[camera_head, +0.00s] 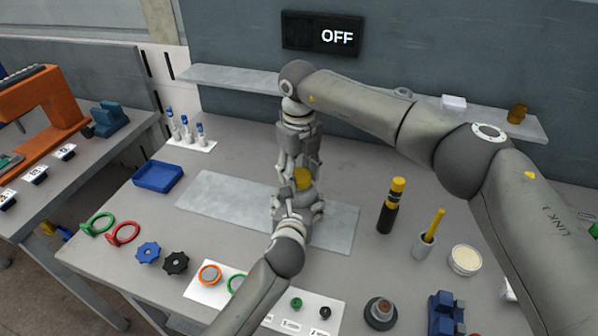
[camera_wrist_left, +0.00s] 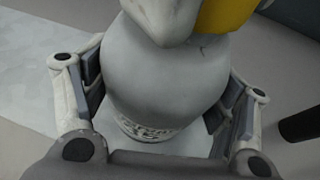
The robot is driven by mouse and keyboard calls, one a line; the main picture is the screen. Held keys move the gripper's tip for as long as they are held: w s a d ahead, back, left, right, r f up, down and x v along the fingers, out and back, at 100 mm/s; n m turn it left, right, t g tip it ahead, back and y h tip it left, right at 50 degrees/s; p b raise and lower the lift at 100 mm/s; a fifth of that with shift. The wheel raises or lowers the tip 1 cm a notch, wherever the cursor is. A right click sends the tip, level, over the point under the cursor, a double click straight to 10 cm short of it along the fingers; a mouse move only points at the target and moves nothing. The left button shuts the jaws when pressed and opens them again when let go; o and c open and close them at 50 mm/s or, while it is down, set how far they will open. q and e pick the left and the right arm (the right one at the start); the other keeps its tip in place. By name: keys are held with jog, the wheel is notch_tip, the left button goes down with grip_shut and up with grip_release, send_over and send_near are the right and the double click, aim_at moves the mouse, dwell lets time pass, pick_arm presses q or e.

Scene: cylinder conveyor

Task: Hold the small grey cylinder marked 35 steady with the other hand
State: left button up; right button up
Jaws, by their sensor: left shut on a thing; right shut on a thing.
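The small grey cylinder (camera_wrist_left: 165,85) fills the middle of the left wrist view, with blurred print low on its side; I cannot read the number surely. My left gripper (camera_head: 298,203) has a finger pad on either side of it and is shut around it. In the head view the cylinder is mostly hidden by my grippers, over a light grey plate (camera_head: 225,203). A yellow part (camera_head: 302,180) shows above it, also at the top of the left wrist view (camera_wrist_left: 228,18). My right gripper (camera_head: 300,166) comes down from above and is shut at this yellow part.
A blue tray (camera_head: 158,176) and a tube rack (camera_head: 190,144) stand left. Rings (camera_head: 123,233) and knobs (camera_head: 148,252) lie front left. A black-yellow cylinder (camera_head: 388,215), a holder (camera_head: 423,247) and a tub (camera_head: 464,262) stand right. A shelf (camera_head: 225,77) runs behind.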

aim_at(299, 175)
jog(key=shift+r, duration=0.15)
jog(key=shift+r, duration=1)
jog(key=shift+r, duration=2)
pick_arm(q)
jog(key=o, duration=2)
jog(key=shift+s, duration=0.1)
